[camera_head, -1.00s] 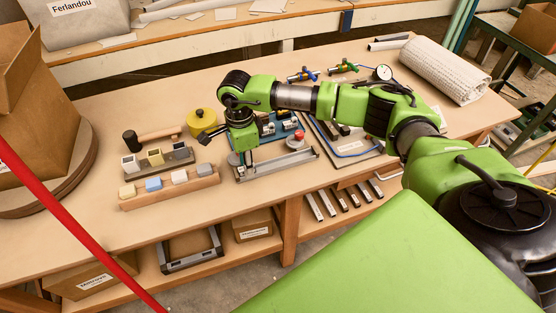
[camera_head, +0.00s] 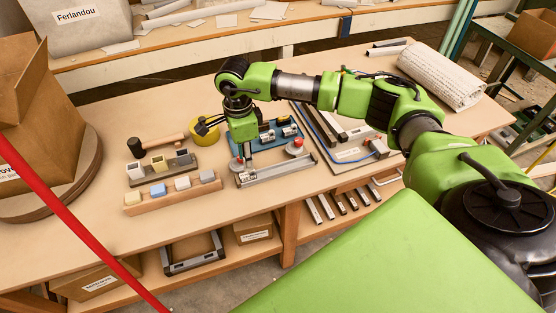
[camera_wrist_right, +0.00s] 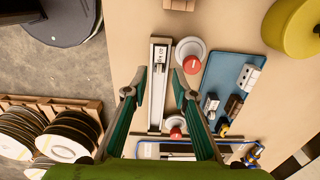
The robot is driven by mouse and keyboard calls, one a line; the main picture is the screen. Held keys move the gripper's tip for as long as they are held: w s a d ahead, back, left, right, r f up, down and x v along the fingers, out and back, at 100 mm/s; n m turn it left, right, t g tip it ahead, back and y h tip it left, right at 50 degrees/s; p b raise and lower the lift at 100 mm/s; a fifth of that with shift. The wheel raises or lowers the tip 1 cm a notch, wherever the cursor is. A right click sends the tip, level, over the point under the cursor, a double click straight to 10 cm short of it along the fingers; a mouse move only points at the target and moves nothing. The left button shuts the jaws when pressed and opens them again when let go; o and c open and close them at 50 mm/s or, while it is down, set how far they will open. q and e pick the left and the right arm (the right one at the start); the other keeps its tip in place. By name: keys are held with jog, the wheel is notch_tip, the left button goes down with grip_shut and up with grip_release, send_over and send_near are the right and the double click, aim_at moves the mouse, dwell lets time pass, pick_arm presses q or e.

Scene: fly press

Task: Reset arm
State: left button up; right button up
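My right arm reaches in from the right over the workbench, and its green elbow is bent down. My right gripper (camera_head: 246,164) points down at the left end of a metal rail fixture (camera_head: 280,171) with red knobs. In the right wrist view my gripper (camera_wrist_right: 156,84) has two dark green fingers spread apart with nothing between them. The silver rail (camera_wrist_right: 159,95) shows below and between the fingertips. One red knob (camera_wrist_right: 191,66) is just right of the right fingertip. Contact with the fixture cannot be told. My left gripper is not in view.
A blue tray (camera_wrist_right: 226,90) with small parts lies beside the rail. Left of it are a wooden rack of blocks (camera_head: 172,192), a yellow roll (camera_head: 205,131) and a mallet (camera_head: 160,143). A cardboard box (camera_head: 48,130) stands far left. The bench front (camera_head: 110,228) is clear.

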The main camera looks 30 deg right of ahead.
jog(key=shift+r, duration=0.35)
